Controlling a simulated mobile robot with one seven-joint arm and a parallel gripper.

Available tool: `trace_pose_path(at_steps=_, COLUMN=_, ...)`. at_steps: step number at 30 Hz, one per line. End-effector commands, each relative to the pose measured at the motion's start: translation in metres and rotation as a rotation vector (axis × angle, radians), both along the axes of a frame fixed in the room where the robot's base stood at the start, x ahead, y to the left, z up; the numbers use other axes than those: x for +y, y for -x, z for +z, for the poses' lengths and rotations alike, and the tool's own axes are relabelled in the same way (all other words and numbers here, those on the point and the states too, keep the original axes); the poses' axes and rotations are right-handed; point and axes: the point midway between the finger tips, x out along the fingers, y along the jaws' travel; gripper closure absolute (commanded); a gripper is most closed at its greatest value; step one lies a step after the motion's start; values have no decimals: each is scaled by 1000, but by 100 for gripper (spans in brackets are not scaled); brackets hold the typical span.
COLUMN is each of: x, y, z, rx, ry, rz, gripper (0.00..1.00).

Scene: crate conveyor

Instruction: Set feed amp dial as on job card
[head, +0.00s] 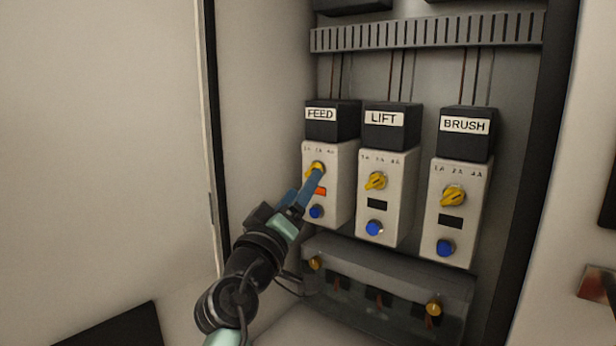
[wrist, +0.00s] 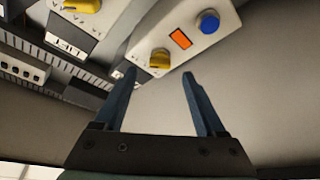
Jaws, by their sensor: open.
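The FEED unit (head: 311,207) is a white box with a black top block and a FEED label (head: 320,114). Its yellow dial (head: 316,167) sits under a small ampere scale, partly covered by my gripper, so its setting cannot be read. Below it are an orange window (head: 320,191) and a blue button (head: 316,212). My gripper (wrist: 158,75) is open. In the wrist view, the yellow dial (wrist: 159,58) is just beyond the fingertips, between their lines; contact cannot be told. The job card is not identifiable in either view.
The LIFT unit (head: 384,208) and BRUSH unit (head: 455,228) stand close on the right, with dark windows. A slotted duct (head: 430,32) runs above. The cabinet's side wall (head: 262,100) is close on the left.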

Motion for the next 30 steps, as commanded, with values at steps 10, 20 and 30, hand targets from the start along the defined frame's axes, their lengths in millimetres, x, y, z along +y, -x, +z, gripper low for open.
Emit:
trace_pose_path(at_steps=10, x=-13, y=-33, z=11, rx=0, ry=1, rz=0, gripper=28)
trace_pose_path(at_steps=20, x=-14, y=-36, z=12, rx=0, ry=0, rz=2, gripper=28)
trace_pose_path(at_steps=30, x=-14, y=-36, z=12, rx=0, ry=0, rz=1, gripper=76)
